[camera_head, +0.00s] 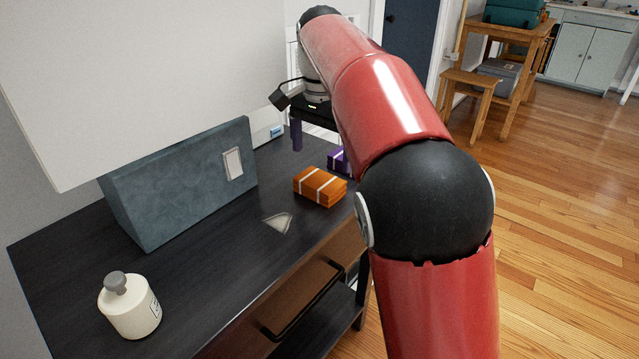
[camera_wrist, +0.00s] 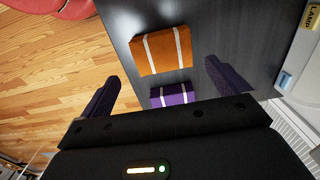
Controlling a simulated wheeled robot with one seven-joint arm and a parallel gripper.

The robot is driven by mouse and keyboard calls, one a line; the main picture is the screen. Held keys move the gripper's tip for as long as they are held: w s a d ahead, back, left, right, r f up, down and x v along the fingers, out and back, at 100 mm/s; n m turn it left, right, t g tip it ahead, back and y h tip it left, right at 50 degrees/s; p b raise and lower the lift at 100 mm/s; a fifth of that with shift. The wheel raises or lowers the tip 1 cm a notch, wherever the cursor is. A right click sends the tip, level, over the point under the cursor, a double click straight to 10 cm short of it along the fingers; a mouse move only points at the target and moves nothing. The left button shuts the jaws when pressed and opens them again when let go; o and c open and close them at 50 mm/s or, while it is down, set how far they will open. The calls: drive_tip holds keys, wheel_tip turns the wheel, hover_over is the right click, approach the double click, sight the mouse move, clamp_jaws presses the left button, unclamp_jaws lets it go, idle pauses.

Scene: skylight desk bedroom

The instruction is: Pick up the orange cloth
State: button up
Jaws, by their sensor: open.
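The orange cloth (camera_head: 319,187) is a folded block with two white stripes, lying on the dark desk near its front edge. In the wrist view the orange cloth (camera_wrist: 161,50) shows in full between and beyond the fingers. My gripper (camera_wrist: 162,72) is open and empty, its two dark purple fingers spread apart. In the head view one finger of my gripper (camera_head: 297,135) hangs above the desk, beyond the orange cloth; the other is hidden behind the arm.
A purple striped cloth (camera_head: 338,160) lies just beyond the orange one, partly hidden by my arm; it also shows in the wrist view (camera_wrist: 172,95). A blue-grey box (camera_head: 190,190) stands left on the desk (camera_head: 225,272). A cream bottle (camera_head: 131,309) stands at the near left.

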sight(320, 180)
drive_tip(key=f, duration=0.4)
drive_tip(key=f+b, duration=0.1)
drive_tip(key=f, duration=0.2)
drive_tip(key=shift+w+a+f, duration=0.1)
drive_tip(key=shift+a+f, duration=0.1)
drive_tip(key=shift+f, duration=0.2)
drive_tip(key=shift+c, duration=0.3)
drive_tip(key=c, duration=0.8)
drive_tip(key=shift+r, duration=0.1)
drive_tip(key=shift+r, duration=0.75)
wheel_tip(320, 180, up, 2)
drive_tip(key=shift+r, duration=0.15)
drive_tip(key=s+d, duration=0.3)
drive_tip(key=d, duration=0.1)
drive_tip(key=s+d+b, duration=0.1)
drive_tip(key=s+d, duration=0.3)
drive_tip(key=d, duration=0.1)
drive_tip(key=s+d+b, duration=0.1)
drive_tip(key=s+d, duration=0.3)
drive_tip(key=d, duration=0.1)
drive_tip(key=shift+d+f, duration=0.15)
drive_tip(key=shift+f, duration=0.05)
